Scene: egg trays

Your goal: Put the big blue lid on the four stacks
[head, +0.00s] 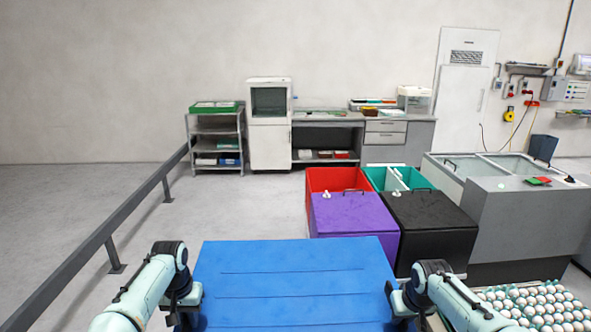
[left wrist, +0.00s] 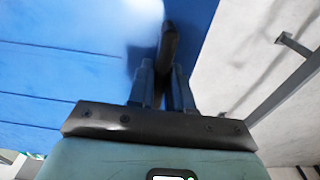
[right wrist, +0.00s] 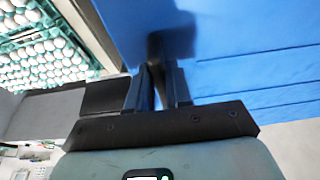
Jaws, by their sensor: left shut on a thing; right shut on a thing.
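The big blue lid (head: 295,268) is a flat ridged panel held out level in front of me in the head view. My left gripper (head: 190,308) is at its left edge; in the left wrist view the fingers (left wrist: 165,75) are shut on a dark handle at the lid (left wrist: 60,75). My right gripper (head: 402,305) is at the lid's right edge; in the right wrist view its fingers (right wrist: 158,75) are likewise shut on a dark handle at the lid (right wrist: 260,40). Egg trays (head: 538,303) full of white eggs show at the lower right, and also in the right wrist view (right wrist: 40,50). The four stacks cannot be made out as such.
Beyond the lid stand a purple bin (head: 350,212), a black bin (head: 430,222), a red bin (head: 330,180) and a teal bin (head: 405,178). A grey machine (head: 520,225) is at the right. A dark rail (head: 130,220) runs along the left. Open floor lies between rail and bins.

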